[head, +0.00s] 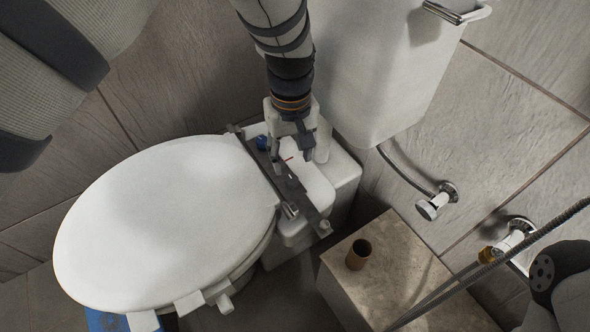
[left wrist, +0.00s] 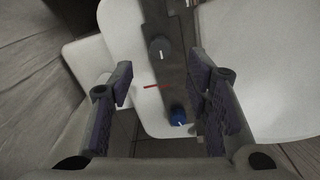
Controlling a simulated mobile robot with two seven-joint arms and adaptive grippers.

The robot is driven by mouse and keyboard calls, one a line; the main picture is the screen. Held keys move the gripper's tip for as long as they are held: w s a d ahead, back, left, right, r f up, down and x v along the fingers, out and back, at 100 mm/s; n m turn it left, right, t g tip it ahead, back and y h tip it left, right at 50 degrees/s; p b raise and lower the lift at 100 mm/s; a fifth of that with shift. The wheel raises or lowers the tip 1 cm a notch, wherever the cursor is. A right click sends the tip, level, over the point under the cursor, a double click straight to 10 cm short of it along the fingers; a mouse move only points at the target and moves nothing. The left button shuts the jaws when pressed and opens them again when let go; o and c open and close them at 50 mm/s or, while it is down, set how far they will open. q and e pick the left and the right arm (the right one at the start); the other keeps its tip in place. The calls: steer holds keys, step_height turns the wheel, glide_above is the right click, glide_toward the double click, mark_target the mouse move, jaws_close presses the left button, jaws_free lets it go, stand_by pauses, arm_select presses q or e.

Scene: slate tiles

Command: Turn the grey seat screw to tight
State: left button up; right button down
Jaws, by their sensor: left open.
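The grey seat screw (left wrist: 160,48) shows in the left wrist view as a round knob with a short white line, on a dark bar behind the toilet seat (head: 165,222). A red line (left wrist: 157,86) lies on the white surface beside the bar. A blue screw (left wrist: 178,115) sits at the other end; it also shows in the head view (head: 262,143). My left gripper (head: 291,152) is open and empty above the bar, its fingers apart (left wrist: 162,86). In the head view I cannot make out the grey screw behind the gripper. My right gripper is not in view.
The white cistern (head: 375,60) stands close behind my left gripper. A stone-topped box (head: 410,270) with a brown cardboard tube (head: 358,254) stands at the lower right. A valve with a hose (head: 437,200) is on the tiled wall. A blue item (head: 105,321) lies under the seat's front.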

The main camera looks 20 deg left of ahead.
mark_target(292, 179)
arm_select(q)
step_height(292, 179, down, 8)
steer(key=shift+r+b, duration=0.2)
steer(key=shift+b, duration=0.6)
steer(key=shift+c, duration=0.4)
jaws_close()
